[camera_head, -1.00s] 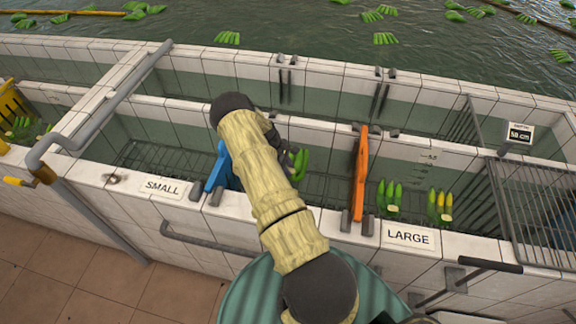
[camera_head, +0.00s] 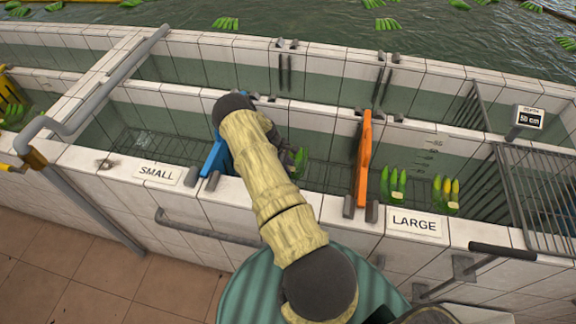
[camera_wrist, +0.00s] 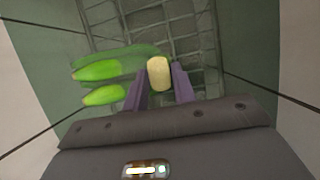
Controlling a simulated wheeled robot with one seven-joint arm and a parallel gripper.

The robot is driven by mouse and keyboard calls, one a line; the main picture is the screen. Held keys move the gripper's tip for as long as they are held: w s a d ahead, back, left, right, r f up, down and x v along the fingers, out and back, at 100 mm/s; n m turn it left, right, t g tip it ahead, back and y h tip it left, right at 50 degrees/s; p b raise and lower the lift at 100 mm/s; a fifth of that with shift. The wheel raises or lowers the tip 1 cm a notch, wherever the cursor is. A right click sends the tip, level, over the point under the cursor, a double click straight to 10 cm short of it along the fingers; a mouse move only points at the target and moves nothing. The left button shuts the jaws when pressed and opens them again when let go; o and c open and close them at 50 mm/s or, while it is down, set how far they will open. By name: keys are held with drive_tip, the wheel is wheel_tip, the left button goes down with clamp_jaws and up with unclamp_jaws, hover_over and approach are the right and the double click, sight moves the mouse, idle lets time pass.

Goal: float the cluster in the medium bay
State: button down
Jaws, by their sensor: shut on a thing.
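My gripper (camera_wrist: 160,88) is shut on the pale cut end (camera_wrist: 159,73) of a green banana cluster (camera_wrist: 97,71) in the wrist view. The green fingers of the cluster spread to the left of the jaws, over a wire grid. In the head view the cluster (camera_head: 299,162) shows just right of my arm, low in the bay between the blue divider (camera_head: 216,152) and the orange divider (camera_head: 363,160). My arm hides the gripper and part of the cluster there. I cannot tell whether the cluster touches the grid.
The bay left of the blue divider has a SMALL sign (camera_head: 157,174). The bay right of the orange divider has a LARGE sign (camera_head: 415,223) and two clusters (camera_head: 393,184), (camera_head: 446,193). A metal grate (camera_head: 545,195) and a depth display (camera_head: 529,117) are at the right.

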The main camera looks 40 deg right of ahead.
drive_tip(key=shift+f+b, duration=1.1)
drive_tip(key=shift+f, duration=0.25)
idle(0.6)
drive_tip(key=c, duration=1.1)
unclamp_jaws()
drive_tip(key=b+v, duration=0.4)
drive_tip(key=v, duration=1.3)
drive_tip(key=shift+r+b, duration=0.25)
drive_tip(key=shift+b, duration=0.05)
